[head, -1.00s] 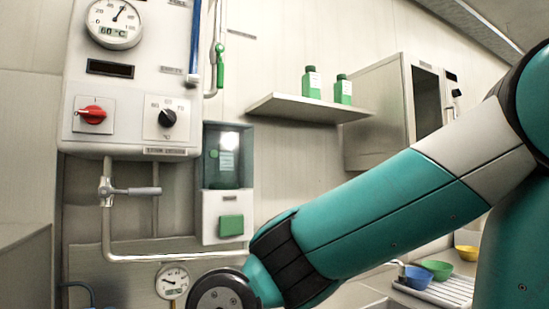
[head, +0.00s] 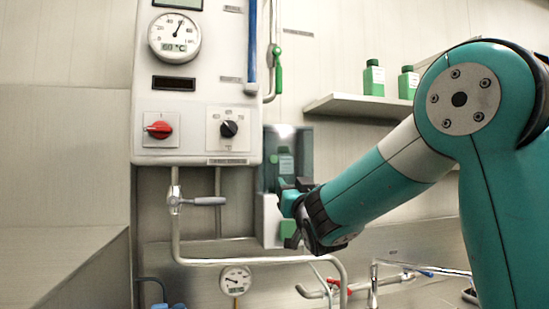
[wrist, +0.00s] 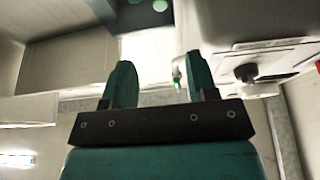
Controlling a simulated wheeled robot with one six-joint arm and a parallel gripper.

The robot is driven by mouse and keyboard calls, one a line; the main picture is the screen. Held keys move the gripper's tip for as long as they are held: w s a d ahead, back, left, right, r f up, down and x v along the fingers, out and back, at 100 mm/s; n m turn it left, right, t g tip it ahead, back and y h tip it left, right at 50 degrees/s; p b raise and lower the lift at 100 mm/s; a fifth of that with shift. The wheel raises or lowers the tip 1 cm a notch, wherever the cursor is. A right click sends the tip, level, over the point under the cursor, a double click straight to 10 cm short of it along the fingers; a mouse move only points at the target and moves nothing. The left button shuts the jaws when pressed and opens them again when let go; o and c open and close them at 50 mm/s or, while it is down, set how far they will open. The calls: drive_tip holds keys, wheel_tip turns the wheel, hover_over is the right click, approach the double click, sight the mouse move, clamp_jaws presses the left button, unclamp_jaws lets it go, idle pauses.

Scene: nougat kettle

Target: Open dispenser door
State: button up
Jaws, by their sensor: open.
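The dispenser (head: 270,215) is a white wall box with a dark see-through door (head: 270,160) on its upper part. The door looks shut, and a green bottle (head: 285,165) shows behind it. A green block (head: 289,228) on the lower front is partly covered by my arm. My gripper (head: 291,190) is in front of the dispenser and overlaps the door's lower right part. I cannot tell whether it touches the door. In the wrist view my gripper (wrist: 161,75) has its two teal fingers apart, with nothing held between them.
A white control panel (head: 190,90) with a red knob (head: 158,130) hangs left of the dispenser. A shelf (head: 345,105) with green bottles is to the right. Pipes (head: 215,261) and a gauge (head: 235,280) lie below.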

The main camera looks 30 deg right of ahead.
sight(274, 159)
drive_tip(key=p+x, duration=0.9)
drive_tip(key=x, duration=0.7)
drive_tip(key=shift+r, duration=0.2)
drive_tip(key=shift+w+d+r+p, duration=0.1)
drive_tip(key=shift+w+d+p, duration=0.05)
drive_tip(key=shift+w+p, duration=0.35)
clamp_jaws()
